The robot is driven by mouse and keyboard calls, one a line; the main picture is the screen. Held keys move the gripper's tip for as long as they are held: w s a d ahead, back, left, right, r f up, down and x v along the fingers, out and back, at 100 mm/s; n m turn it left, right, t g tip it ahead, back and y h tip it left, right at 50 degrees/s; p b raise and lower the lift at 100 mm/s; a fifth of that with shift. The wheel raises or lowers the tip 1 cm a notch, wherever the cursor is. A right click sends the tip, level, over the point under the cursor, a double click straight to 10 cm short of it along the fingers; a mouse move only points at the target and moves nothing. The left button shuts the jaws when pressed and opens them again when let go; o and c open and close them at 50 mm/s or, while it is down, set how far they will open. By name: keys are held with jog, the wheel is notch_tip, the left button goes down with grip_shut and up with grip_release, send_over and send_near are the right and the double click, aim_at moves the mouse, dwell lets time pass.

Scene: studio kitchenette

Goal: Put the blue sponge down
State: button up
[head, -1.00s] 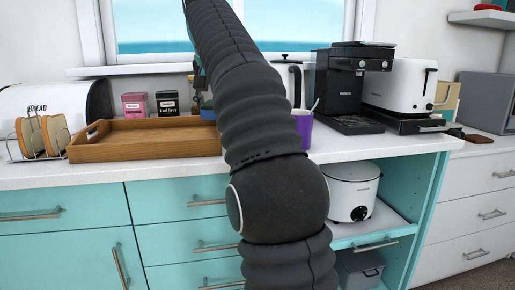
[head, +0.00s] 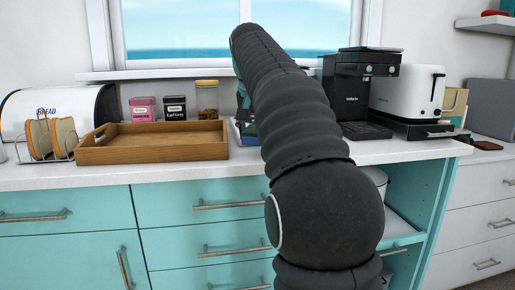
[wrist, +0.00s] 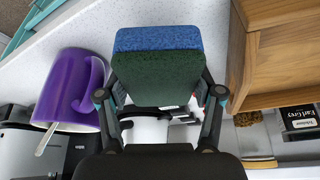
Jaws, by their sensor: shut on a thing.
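The blue sponge (wrist: 160,39) has a blue layer and a dark green layer. In the wrist view it sits between the fingers of my gripper (wrist: 160,97), which is shut on it. It is over the white counter, between a purple mug (wrist: 68,85) and the wooden tray (wrist: 270,50). I cannot tell whether the sponge touches the counter. In the head view my arm hides most of the gripper and sponge, just right of the tray (head: 150,152).
The mug holds a spoon. Behind the tray stand a pink tin (head: 143,108), a black tin (head: 175,107) and a glass jar (head: 207,97). A coffee machine (head: 352,85) and a toaster (head: 408,91) stand to the right. White counter (wrist: 130,22) shows around the sponge.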

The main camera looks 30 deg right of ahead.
aim_at(258, 155)
jog(key=shift+f+b, duration=0.4)
jog(key=shift+f, duration=1.35)
jog(key=shift+f, duration=0.15)
jog(key=o, duration=0.6)
jog(key=shift+c, duration=0.2)
